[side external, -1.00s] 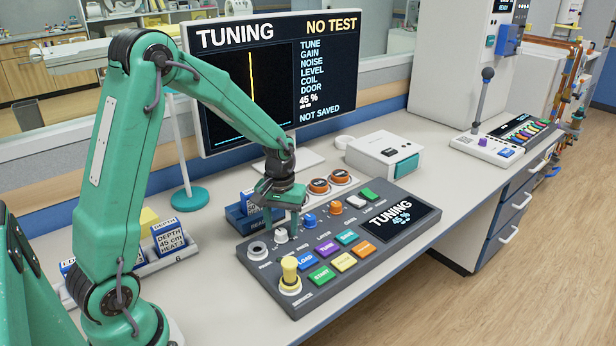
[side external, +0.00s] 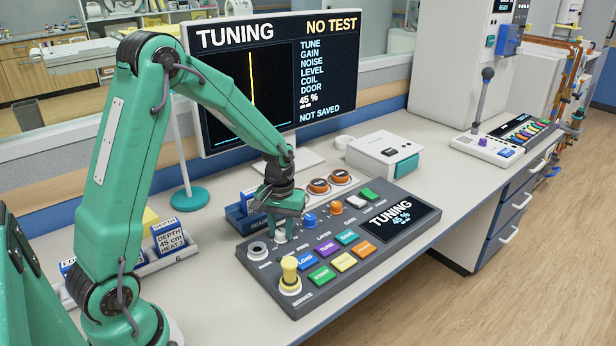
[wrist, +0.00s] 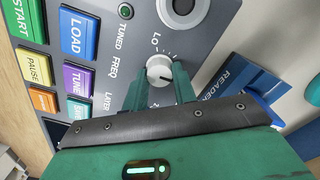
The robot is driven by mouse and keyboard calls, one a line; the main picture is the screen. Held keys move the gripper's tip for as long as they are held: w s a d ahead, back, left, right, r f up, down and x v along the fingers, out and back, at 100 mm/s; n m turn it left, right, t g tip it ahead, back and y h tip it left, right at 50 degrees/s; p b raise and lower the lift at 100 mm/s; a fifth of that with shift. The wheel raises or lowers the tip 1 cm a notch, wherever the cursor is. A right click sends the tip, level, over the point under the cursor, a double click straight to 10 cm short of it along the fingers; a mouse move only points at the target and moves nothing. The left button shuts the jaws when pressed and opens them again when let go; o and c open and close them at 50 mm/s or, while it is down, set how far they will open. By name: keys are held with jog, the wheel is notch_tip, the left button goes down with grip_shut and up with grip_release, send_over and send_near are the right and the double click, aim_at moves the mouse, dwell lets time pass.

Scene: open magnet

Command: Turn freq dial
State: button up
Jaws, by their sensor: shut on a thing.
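The freq dial (wrist: 159,70) is a small white knob with a dark pointer line, on the grey control panel beside the FREQ label. My gripper (wrist: 159,84) is shut on the dial, with one green finger on each side of it in the wrist view. In the side view my gripper (side external: 281,228) reaches down over the panel's back left part. The dial (side external: 280,238) shows only partly there, below the fingers. The control panel (side external: 330,285) has a small screen (side external: 400,218) reading TUNING 45 %. The large monitor (side external: 225,80) shows a narrow yellow peak and NOT SAVED.
A blue knob (side external: 309,221) and an orange knob (side external: 336,208) stand right of the dial. A yellow knob (side external: 290,268) rises at the panel's front left. A blue READER box (side external: 238,218) sits close behind my gripper. The counter's front right is clear.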

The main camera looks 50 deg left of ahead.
aim_at(282, 232)
jog(key=shift+d+m, duration=0.1)
jog(key=shift+m, duration=0.2)
jog(key=shift+w+d+r+m, duration=0.1)
jog(key=shift+m, duration=2.5)
jog(key=o, duration=1)
jog(key=shift+r, duration=3.85)
jog(key=shift+r, duration=0.1)
